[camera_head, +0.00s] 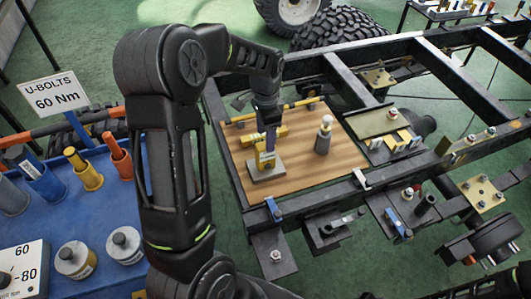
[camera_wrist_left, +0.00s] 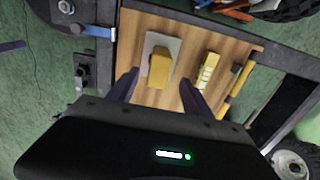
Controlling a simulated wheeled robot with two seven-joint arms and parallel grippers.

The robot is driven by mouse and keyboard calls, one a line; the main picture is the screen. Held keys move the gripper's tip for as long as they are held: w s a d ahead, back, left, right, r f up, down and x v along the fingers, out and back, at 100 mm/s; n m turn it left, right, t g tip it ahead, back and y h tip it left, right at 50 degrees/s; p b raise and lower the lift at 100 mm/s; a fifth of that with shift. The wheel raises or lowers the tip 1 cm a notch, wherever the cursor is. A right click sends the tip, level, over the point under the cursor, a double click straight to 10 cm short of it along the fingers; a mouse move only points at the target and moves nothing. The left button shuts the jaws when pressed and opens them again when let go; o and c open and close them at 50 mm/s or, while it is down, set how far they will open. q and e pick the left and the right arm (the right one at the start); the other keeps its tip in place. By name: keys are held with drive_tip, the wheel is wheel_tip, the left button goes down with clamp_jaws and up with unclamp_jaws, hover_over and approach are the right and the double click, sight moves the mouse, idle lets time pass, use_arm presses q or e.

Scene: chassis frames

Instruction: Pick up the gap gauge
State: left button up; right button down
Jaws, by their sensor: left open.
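A yellow block on a grey plate (camera_head: 265,172) stands on the wooden board; the block also shows in the left wrist view (camera_wrist_left: 161,66). A second yellow piece with pale markings (camera_wrist_left: 207,72) lies beside it; in the head view it is partly hidden behind my gripper (camera_head: 279,131). I cannot tell for sure which is the gap gauge. My left gripper (camera_head: 269,146) points down over the board by these pieces. In the left wrist view its open fingers (camera_wrist_left: 160,91) lie on either side of the block's near end, with nothing held. My right gripper is not in view.
The wooden board (camera_head: 300,179) rests on the black chassis frame (camera_head: 459,69). A grey bottle-like item (camera_head: 323,138) stands on the board, and a yellow bar (camera_head: 280,111) lies along its back. A blue bench (camera_head: 30,220) with tools and a sign (camera_head: 55,92) is at the left.

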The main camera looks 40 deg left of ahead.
sight(265, 152)
use_arm(q)
drive_tip(key=shift+f, duration=1.35)
drive_tip(key=shift+f+p, duration=0.1)
drive_tip(key=shift+p, duration=0.2)
drive_tip(key=shift+f, duration=0.4)
wheel_tip(265, 152, down, 4)
drive_tip(key=shift+s+r+p, duration=0.15)
drive_tip(key=shift+r+p, duration=0.05)
drive_tip(key=shift+p, duration=0.55)
drive_tip(key=shift+f, duration=0.35)
clamp_jaws()
